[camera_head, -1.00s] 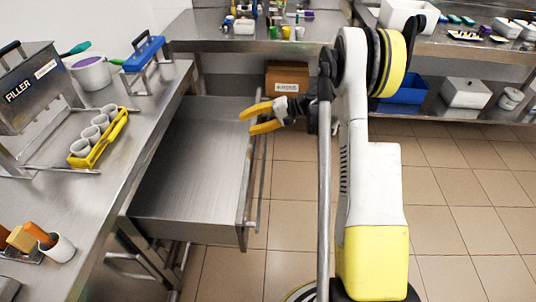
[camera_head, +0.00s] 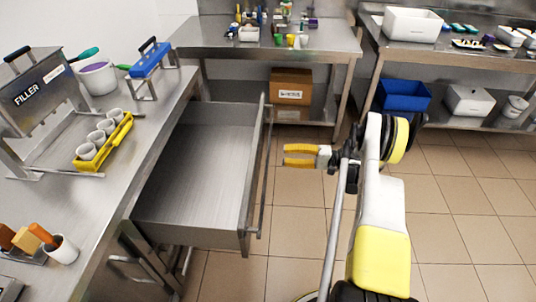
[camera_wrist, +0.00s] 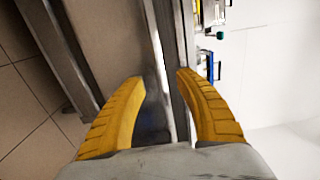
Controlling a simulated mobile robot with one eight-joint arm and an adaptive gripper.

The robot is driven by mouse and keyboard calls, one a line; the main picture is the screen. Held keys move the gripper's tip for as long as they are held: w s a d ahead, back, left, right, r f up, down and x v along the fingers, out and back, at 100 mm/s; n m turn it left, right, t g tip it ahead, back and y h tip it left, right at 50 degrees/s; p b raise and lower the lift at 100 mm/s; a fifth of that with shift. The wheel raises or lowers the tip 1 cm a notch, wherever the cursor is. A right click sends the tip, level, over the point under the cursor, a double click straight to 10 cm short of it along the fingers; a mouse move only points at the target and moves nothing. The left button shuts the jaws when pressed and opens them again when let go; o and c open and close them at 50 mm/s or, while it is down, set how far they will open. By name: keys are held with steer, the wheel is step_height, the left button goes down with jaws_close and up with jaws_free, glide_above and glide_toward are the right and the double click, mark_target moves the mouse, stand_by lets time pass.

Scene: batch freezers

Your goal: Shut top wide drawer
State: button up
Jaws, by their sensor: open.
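The wide drawer (camera_head: 195,170) under the left steel counter is pulled out and looks empty. A long bar handle (camera_head: 265,170) runs along its front, on the right side in the head view. My gripper (camera_head: 285,155), with yellow fingers, is just right of the handle, pointing left toward it, and looks apart from it. In the wrist view the fingers of my gripper (camera_wrist: 160,77) are spread with nothing held. Metal edges run past between and beyond the fingertips there; I cannot tell which edge is the handle.
The left counter (camera_head: 110,190) carries a filler, a yellow rack of cups (camera_head: 104,140) and a tool cup (camera_head: 60,250). A cardboard box (camera_head: 291,87) sits below the back table.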

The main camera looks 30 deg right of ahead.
mark_target(268, 152)
steer(key=b+x, duration=0.1)
steer(key=x, duration=0.6)
steer(key=shift+w+a+b, duration=0.1)
steer(key=shift+b, duration=0.3)
jaws_close()
